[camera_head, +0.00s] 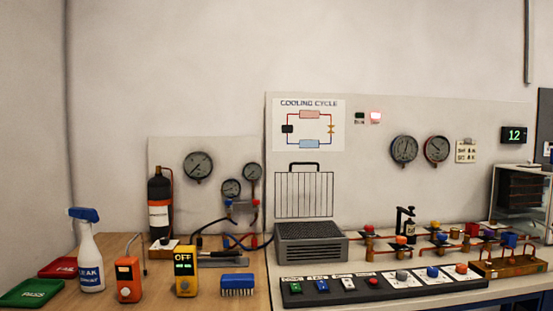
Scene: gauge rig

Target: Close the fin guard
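The fin guard (304,197) is a grid of thin dark wires with a dark handle on its top edge. It stands upright at the back of a grey finned block (312,246). The fins on top of the block are uncovered. Neither of my grippers is in view.
A black strip (380,286) with several coloured parts lies in front of the finned block. Copper pipes with valves run to its right. A spray bottle (89,255), an orange device (128,280), a yellow meter (186,272) and a blue brush (238,284) stand at left.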

